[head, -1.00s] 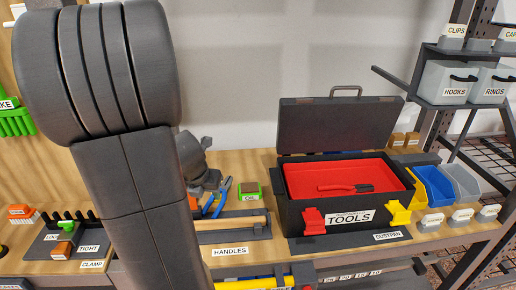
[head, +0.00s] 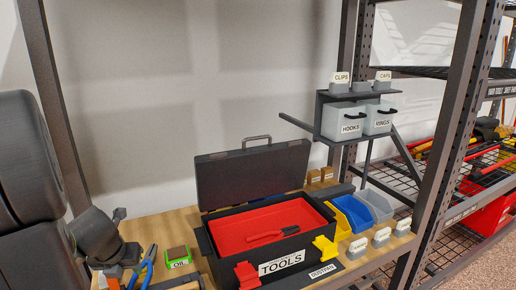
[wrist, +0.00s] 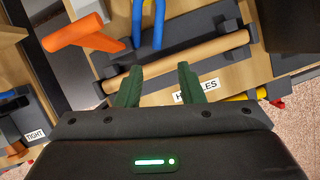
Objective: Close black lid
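The black lid (head: 253,172) of the toolbox stands open, tilted up and back from its rear edge, with a grey handle on top. The black toolbox (head: 290,262) labelled TOOLS sits on the wooden bench. Its red tray (head: 262,226) holds red pliers (head: 273,234). A red latch (head: 247,275) and a yellow latch (head: 325,247) are at its front. My gripper shows in the wrist view (wrist: 158,82) with two green fingers apart and nothing between them. It is above the handles area, left of the toolbox. The lid is not clearly in the wrist view.
A shelf with HOOKS (head: 345,122) and RINGS bins stands behind right of the toolbox. Yellow and blue bins (head: 354,212) are beside its right side. A wooden handle (wrist: 178,62) lies in a rack below my gripper. Blue-handled pliers and a green OIL block (head: 178,257) are left of the toolbox.

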